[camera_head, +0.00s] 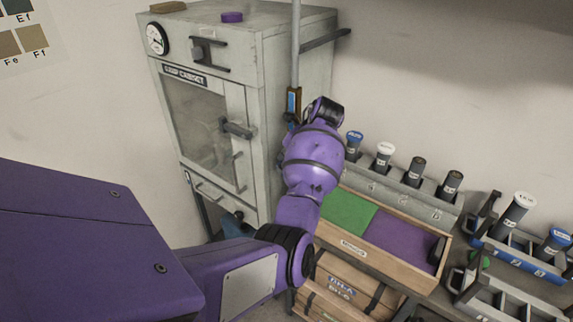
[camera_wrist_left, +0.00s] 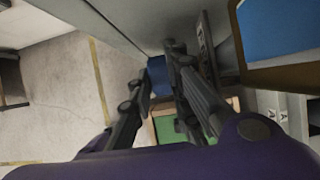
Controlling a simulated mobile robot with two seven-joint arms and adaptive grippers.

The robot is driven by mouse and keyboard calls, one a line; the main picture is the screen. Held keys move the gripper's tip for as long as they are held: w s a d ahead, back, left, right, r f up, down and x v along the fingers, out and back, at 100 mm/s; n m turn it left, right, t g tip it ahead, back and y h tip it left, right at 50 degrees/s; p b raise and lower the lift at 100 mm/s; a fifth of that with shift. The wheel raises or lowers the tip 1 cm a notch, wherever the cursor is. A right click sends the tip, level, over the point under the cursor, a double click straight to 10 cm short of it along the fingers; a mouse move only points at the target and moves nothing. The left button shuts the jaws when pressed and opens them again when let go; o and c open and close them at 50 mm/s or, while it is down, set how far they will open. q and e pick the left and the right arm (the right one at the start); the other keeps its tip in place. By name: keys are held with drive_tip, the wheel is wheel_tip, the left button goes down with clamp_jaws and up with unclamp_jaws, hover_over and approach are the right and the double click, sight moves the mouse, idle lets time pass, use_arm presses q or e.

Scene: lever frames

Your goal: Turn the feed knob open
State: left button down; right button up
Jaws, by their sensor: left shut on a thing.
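A grey vertical pipe (camera_head: 296,45) runs down beside the cabinet. A small blue and orange fitting (camera_head: 293,101) sits on it, and I take this to be at the feed knob. My left gripper (camera_head: 297,119) is at the lower part of this fitting, partly hidden by my purple wrist. In the left wrist view its two dark fingers stand on either side of a small blue part (camera_wrist_left: 158,76). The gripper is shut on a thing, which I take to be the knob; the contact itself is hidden. My right gripper is not in view.
The grey cabinet (camera_head: 287,60) with a gauge, window and handles stands left of the pipe. A rack with several capped tubes (camera_head: 415,172) and a wooden tray (camera_head: 392,265) with green and purple sections lie to the right.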

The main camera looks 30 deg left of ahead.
use_arm(q)
drive_tip(key=c, duration=1.6)
unclamp_jaws()
drive_tip(key=shift+c, duration=0.2)
drive_tip(key=v, duration=1.2)
drive_tip(key=shift+f, duration=0.1)
